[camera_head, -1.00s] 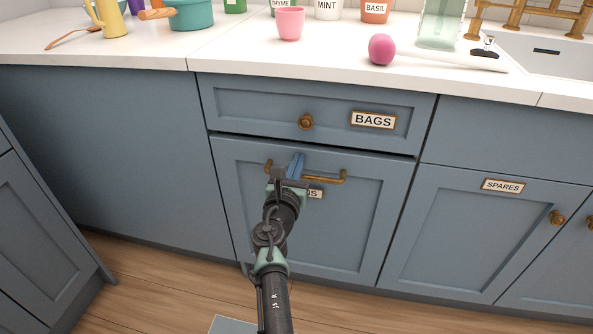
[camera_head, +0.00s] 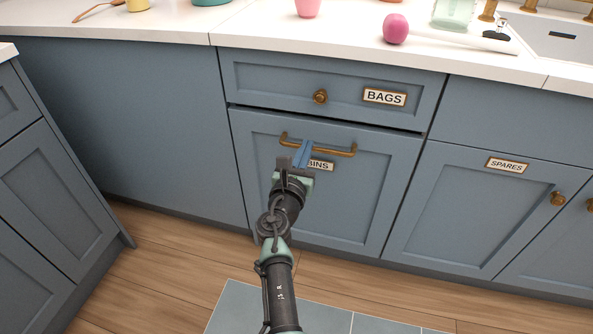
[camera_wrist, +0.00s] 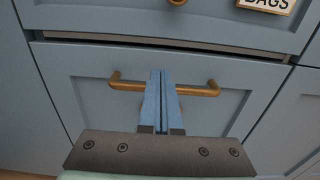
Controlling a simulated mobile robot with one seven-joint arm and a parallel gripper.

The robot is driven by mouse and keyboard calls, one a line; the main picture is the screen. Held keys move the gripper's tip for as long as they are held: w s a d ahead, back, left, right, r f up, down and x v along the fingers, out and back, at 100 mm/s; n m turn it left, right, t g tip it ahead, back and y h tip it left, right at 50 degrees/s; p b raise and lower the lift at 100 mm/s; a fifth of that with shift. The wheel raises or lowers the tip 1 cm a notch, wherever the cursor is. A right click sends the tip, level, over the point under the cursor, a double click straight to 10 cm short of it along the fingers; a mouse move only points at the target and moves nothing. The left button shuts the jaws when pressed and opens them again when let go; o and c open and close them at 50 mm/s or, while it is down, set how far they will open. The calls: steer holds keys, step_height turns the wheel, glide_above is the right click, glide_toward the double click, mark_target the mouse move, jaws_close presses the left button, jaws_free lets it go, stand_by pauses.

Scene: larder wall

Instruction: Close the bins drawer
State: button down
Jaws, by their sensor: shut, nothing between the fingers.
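The bins drawer (camera_head: 350,205) is the tall blue front below the bags drawer, with a brass bar handle (camera_head: 342,152) and a label (camera_head: 321,165) partly hidden by my gripper. A dark gap runs along its top edge. In the wrist view a thin grey strip (camera_wrist: 230,52) shows in that gap, so the drawer seems slightly open. My gripper (camera_head: 306,146) is shut and empty, its blue fingers pointing at the drawer front. In the wrist view the fingertips (camera_wrist: 160,74) overlap the middle of the handle (camera_wrist: 203,91). I cannot tell whether they touch it.
The bags drawer (camera_head: 260,84) above is shut, with a round brass knob (camera_head: 320,96). The spares cupboard (camera_head: 455,215) stands to the right. Another blue cabinet (camera_head: 55,200) stands at the left.

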steer(key=p+v, duration=0.3)
steer(key=v, duration=0.4)
steer(key=shift+s+a+f, duration=0.15)
steer(key=shift+s+f, duration=0.1)
steer(key=shift+s, duration=0.1)
steer(key=s+d+r+m+t+h, duration=0.1)
steer(key=s+r+m+t, duration=0.1)
steer(key=r+m, duration=1.15)
steer(key=s+d+r+m+t, duration=0.1)
steer(key=r+m, duration=0.7)
steer(key=r, duration=1)
steer(key=s+a+r+m+t+y+p, duration=0.3)
steer(key=s+r+m+t+y, duration=0.6)
steer(key=s+r, duration=1.35)
step_height(320, 180, up, 32)
steer(key=w+a+m+g+h+p, duration=0.1)
steer(key=w+m+h+p, duration=0.1)
steer(key=p, duration=2.7)
steer(key=shift+w+a+f+g, duration=0.2)
steer(key=shift+g, duration=0.2)
